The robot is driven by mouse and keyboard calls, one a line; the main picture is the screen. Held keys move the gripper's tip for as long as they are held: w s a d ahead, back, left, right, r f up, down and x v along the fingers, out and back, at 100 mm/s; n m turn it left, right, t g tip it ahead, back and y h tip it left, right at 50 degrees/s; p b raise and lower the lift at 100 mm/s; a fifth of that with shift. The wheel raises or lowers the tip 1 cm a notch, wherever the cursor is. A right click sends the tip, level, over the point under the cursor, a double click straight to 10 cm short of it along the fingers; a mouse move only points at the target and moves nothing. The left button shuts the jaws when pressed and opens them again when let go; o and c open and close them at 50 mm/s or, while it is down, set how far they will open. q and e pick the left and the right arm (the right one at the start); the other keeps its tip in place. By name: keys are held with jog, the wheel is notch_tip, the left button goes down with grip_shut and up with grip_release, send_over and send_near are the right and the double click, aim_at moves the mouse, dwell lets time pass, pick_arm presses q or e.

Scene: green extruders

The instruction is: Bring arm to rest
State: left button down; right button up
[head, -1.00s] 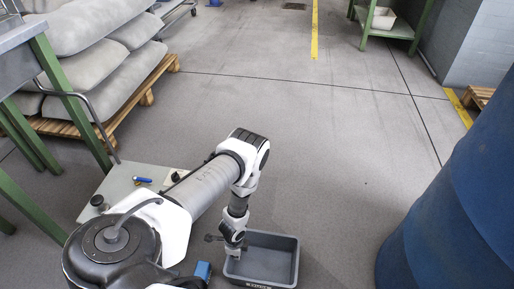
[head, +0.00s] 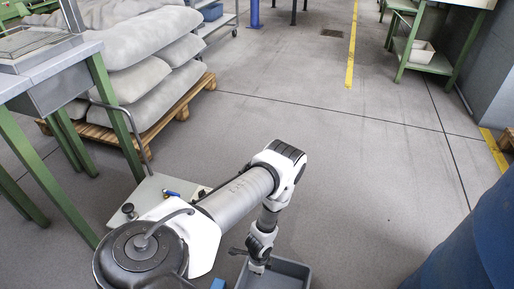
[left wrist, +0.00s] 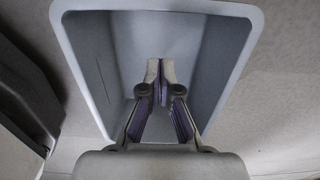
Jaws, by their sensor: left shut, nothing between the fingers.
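My left arm reaches forward and bends down in the head view. Its left gripper (head: 257,268) hangs over the grey bin (head: 291,268) at the bottom of the picture. In the left wrist view the left gripper (left wrist: 158,70) points into the bin (left wrist: 222,80), with its fingertips together and nothing between them. The part of the bin's inside that shows looks empty. My right gripper is not in view.
A blue barrel (head: 470,240) stands at the lower right. Sacks (head: 135,85) lie on a wooden pallet (head: 190,103) at the left, beside a green-legged table (head: 112,95). A green shelf (head: 428,58) stands at the back right. The middle floor is clear.

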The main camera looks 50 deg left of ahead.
pick_arm(q)
notch_tip(320, 180, up, 3)
jog(key=shift+r+p, duration=0.1)
jog(key=shift+p, duration=0.35)
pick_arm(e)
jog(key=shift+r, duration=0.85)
pick_arm(q)
jog(key=w+d+r, duration=0.4)
jog(key=d+r, duration=0.5)
jog(key=d, duration=0.1)
jog(key=s+d+r+n, duration=0.3)
jog(key=s+r+n, duration=0.7)
jog(key=s, duration=0.3)
notch_tip(320, 180, up, 29)
jog(key=w+n+p, duration=0.1)
jog(key=p, duration=2.8)
jog(key=shift+n, duration=0.3)
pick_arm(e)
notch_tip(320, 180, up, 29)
